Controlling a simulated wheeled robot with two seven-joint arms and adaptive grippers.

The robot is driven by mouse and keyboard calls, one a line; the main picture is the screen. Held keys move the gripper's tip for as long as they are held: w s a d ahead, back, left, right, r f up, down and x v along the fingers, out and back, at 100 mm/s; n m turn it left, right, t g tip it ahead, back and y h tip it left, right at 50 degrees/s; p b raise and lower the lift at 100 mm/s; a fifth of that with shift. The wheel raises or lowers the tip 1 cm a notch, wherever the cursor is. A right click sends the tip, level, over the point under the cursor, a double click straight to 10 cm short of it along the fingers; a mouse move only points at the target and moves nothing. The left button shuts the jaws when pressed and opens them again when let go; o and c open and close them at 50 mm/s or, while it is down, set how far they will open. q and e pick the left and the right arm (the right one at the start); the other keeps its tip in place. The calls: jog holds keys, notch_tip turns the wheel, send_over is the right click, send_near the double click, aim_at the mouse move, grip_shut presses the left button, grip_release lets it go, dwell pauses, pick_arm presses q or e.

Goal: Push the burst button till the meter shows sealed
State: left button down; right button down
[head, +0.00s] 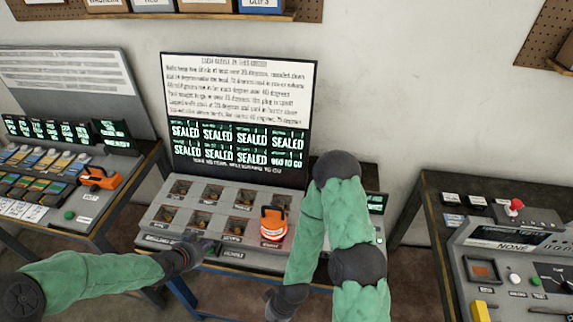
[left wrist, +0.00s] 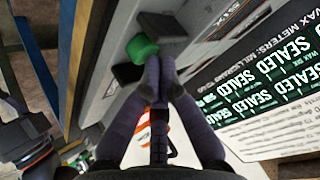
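The meter screen (head: 238,140) stands at the back of the middle console. Its cells read SEALED, except the lower right one, which seems to end in TO GO. A green button (left wrist: 141,47) shows in the left wrist view, right by my left fingertips. I cannot tell if they touch it, or read its label. My left gripper (head: 205,249) is at the console's front edge, with its fingers together and empty; it also shows in the left wrist view (left wrist: 161,65). My right gripper (head: 272,300) is low before the console, its fingers unclear.
An orange tool (head: 273,222) with a dark handle sits on the console (head: 205,222) among several small wells. My right arm covers the console's right part. Other stations stand left (head: 60,190) and right (head: 500,240). A gap separates each from the middle table.

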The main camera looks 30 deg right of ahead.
pick_arm(q)
jog(key=shift+r+p, duration=0.9)
jog(key=shift+r, duration=0.1)
notch_tip(320, 180, up, 6)
jog(key=p, duration=0.5)
jog(key=shift+f, duration=0.1)
dwell(0.6)
